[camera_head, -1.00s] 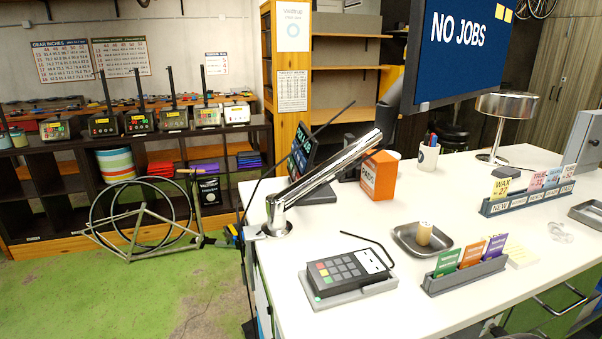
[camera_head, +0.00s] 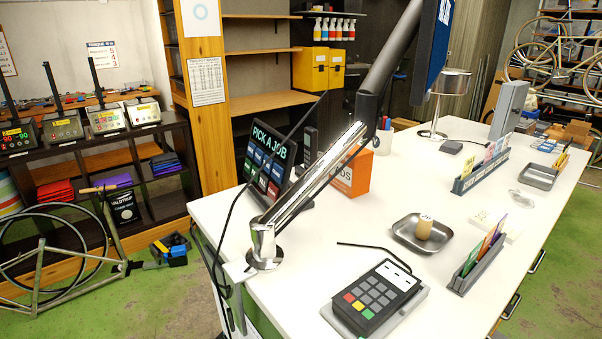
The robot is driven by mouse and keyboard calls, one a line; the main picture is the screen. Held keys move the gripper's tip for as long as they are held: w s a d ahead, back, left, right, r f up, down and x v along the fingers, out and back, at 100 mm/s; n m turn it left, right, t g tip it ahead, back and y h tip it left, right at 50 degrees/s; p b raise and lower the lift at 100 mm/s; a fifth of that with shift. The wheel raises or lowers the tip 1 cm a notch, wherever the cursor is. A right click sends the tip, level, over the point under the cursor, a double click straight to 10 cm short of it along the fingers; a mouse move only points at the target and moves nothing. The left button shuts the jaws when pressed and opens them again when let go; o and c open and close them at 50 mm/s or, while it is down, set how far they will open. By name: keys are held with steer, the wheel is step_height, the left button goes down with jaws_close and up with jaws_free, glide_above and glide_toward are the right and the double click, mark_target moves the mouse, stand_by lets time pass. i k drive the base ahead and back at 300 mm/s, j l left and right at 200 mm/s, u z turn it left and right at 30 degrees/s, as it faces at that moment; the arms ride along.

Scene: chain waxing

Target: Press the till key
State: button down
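A dark card terminal with a keypad (camera_head: 370,297) lies on a light base near the front of the white counter. Its keys are mostly grey, with red, yellow and green ones along one side. A tilted touchscreen (camera_head: 270,160) reading "PICK A JOB" stands further back on the counter, with rows of coloured buttons. I cannot tell which of these carries the till key; no key is labelled so legibly. My gripper is not in view.
A chrome monitor post (camera_head: 264,245) rises at the counter's left edge. An orange box (camera_head: 352,175), a metal dish (camera_head: 409,237) holding a small cylinder, and a card rack (camera_head: 466,279) stand around the terminal. A bicycle frame (camera_head: 90,268) stands on the green floor at left.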

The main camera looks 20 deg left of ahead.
mark_target(265, 179)
steer(key=k+j, duration=0.15)
steer(key=j, duration=0.2)
steer(key=k+j+z, duration=0.1)
steer(key=j, duration=0.2)
steer(key=k+j, duration=0.15)
steer(key=j, duration=0.15)
steer(key=k+j, duration=0.15)
steer(key=j, duration=0.2)
steer(key=z, duration=0.05)
